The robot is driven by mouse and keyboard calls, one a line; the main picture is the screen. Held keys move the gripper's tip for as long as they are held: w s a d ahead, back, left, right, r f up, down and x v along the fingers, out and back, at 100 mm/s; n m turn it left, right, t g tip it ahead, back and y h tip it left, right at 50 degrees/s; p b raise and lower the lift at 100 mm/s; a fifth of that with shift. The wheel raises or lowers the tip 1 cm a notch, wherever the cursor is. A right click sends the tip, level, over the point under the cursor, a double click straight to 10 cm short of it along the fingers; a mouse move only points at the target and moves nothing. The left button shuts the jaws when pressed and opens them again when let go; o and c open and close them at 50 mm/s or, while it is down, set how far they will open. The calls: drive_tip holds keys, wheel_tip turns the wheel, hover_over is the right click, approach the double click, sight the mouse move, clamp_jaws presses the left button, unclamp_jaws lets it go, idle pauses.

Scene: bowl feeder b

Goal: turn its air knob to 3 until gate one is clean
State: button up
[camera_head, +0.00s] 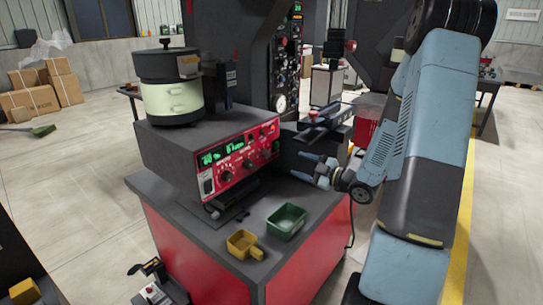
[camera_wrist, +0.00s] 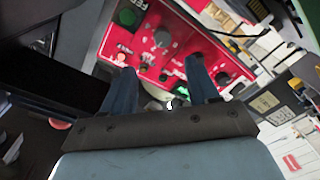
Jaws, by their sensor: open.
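The feeder's red control panel (camera_head: 235,160) is on the front of a dark box, with green displays and several knobs. The bowl (camera_head: 172,95), pale green with a dark lid, stands on top. My gripper (camera_head: 298,166) is open and empty, to the right of the panel and apart from it, fingers pointing left. In the wrist view the red panel (camera_wrist: 175,20) lies beyond my two fingers (camera_wrist: 162,64). A grey knob (camera_wrist: 162,38) shows between and above the fingertips, and a dark knob (camera_wrist: 222,78) right of the right finger. I cannot read which is the air knob or make out gate one.
A yellow scoop-like tray (camera_head: 243,244) and a green bin (camera_head: 287,220) sit on the bench top (camera_head: 215,236) before the panel. A dark device (camera_head: 325,118) stands just behind my gripper. A gauge column (camera_head: 288,65) rises behind. Bench space between bin and gripper is clear.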

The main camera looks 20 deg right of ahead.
sight(269, 155)
drive_tip(key=x, duration=1.2)
drive_tip(key=shift+s+a, duration=0.15)
drive_tip(key=shift+a, duration=0.1)
drive_tip(key=shift+c, duration=0.4)
drive_tip(key=c, duration=0.9)
drive_tip(key=shift+d, duration=0.15)
drive_tip(key=shift+c, duration=0.3)
